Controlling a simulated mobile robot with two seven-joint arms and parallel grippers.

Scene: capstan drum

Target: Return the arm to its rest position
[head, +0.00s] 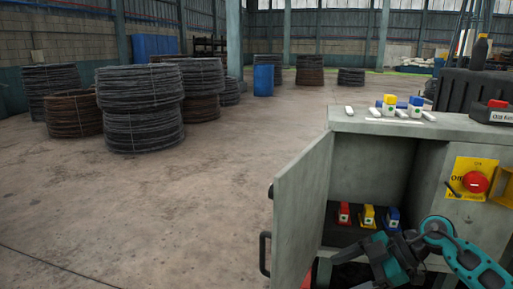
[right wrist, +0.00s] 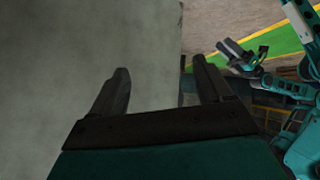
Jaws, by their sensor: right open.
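My right arm comes in from the lower right of the head view. Its dark gripper (head: 388,262) is at the open cabinet front, just below the coloured blocks inside. In the right wrist view the right gripper (right wrist: 164,76) is open, with nothing between its two fingers. A plain grey surface fills the left of that view; I cannot tell how close it is. Another teal arm, mine, shows at the right of the wrist view with its dark gripper (right wrist: 238,55); its jaw state is unclear. The left arm is not visible in the head view.
The grey cabinet (head: 362,124) has its door (head: 303,215) swung open to the left. Red (head: 343,213), yellow (head: 368,215) and blue (head: 391,218) blocks stand inside. Wire coils (head: 140,105) stand at left; the floor between is clear.

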